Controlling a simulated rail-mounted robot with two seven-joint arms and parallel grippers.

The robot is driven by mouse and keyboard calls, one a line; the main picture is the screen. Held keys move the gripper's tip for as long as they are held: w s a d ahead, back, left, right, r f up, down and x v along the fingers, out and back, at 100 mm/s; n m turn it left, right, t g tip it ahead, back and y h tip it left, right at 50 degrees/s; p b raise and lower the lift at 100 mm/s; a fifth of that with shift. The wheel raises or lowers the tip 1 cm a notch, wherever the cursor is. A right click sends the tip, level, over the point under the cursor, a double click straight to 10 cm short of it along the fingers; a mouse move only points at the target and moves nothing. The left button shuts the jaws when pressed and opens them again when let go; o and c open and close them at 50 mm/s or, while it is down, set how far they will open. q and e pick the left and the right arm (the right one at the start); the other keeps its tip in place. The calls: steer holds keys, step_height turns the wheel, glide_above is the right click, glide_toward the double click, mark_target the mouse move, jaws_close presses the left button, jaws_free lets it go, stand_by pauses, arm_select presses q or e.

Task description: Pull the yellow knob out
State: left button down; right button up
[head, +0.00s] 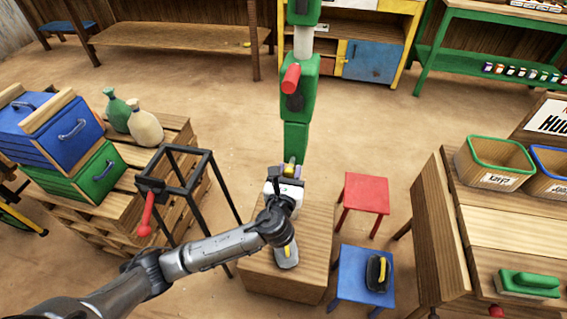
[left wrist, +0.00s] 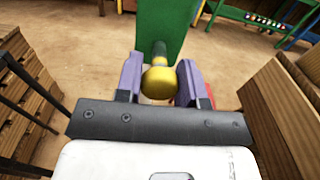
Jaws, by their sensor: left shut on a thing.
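The yellow knob (left wrist: 159,81) sits on a dark stem that comes out of the green post (left wrist: 163,28) in the left wrist view. My left gripper (left wrist: 160,84) has its purple fingers on either side of the knob and is shut on it. In the head view my left gripper (head: 290,172) is at the lower part of the green post (head: 296,140), and the knob is mostly hidden there. My right gripper is in neither view.
A red handle (head: 291,78) sticks out higher on the post. Below my left arm is a wooden box (head: 312,270), with a red stool (head: 366,194) and a blue stool (head: 352,267) to its right. A black metal frame (head: 207,185) stands left.

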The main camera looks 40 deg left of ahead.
arm_select(q)
steer(key=shift+d+r, duration=0.1)
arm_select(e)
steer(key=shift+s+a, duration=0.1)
arm_select(q)
steer(key=c, duration=1.1)
jaws_free()
steer(key=shift+s, duration=0.1)
steer(key=o, duration=0.3)
steer(key=shift+s, duration=0.15)
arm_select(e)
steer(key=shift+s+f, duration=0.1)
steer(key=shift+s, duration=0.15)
arm_select(q)
steer(key=shift+s+d, duration=0.1)
steer(key=shift+p+v, duration=2.25)
steer(key=shift+v, duration=4.55)
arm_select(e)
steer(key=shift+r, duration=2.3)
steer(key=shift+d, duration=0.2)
